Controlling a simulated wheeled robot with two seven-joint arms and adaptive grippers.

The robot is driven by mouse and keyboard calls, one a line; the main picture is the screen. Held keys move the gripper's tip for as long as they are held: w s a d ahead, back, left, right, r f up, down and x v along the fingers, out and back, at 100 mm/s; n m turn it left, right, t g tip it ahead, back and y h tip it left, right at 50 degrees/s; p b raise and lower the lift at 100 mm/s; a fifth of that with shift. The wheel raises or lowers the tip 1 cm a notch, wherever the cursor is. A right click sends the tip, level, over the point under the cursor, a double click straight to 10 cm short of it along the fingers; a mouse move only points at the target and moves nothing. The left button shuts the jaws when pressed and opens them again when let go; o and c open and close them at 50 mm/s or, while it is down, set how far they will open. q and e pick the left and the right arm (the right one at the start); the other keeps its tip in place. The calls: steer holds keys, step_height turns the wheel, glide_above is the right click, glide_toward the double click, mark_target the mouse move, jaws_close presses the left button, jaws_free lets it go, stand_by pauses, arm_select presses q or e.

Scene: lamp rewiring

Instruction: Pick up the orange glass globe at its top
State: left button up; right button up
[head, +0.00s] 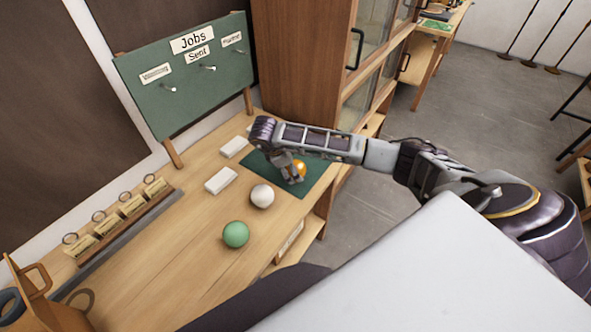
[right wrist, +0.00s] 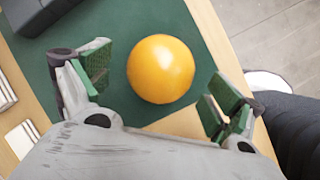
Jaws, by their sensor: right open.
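The orange glass globe (head: 300,168) rests on a dark green mat (head: 318,177) at the far right end of the wooden bench. In the head view my right gripper (head: 293,174) is over the mat and partly hides the globe. In the right wrist view the globe (right wrist: 161,69) lies just beyond the fingertips, roughly between the two green-padded fingers (right wrist: 160,92). The fingers are spread wide and no contact with the globe shows. My left gripper is not in view.
A white globe (head: 262,195) and a green globe (head: 236,234) stand on the bench nearby. White boxes (head: 221,180) lie left of the mat. A green board (head: 185,80) and a wooden cabinet (head: 300,60) stand behind.

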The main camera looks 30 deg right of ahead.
steer(key=shift+p+x, duration=0.45)
steer(key=shift+x, duration=1.3)
steer(key=c, duration=1.1)
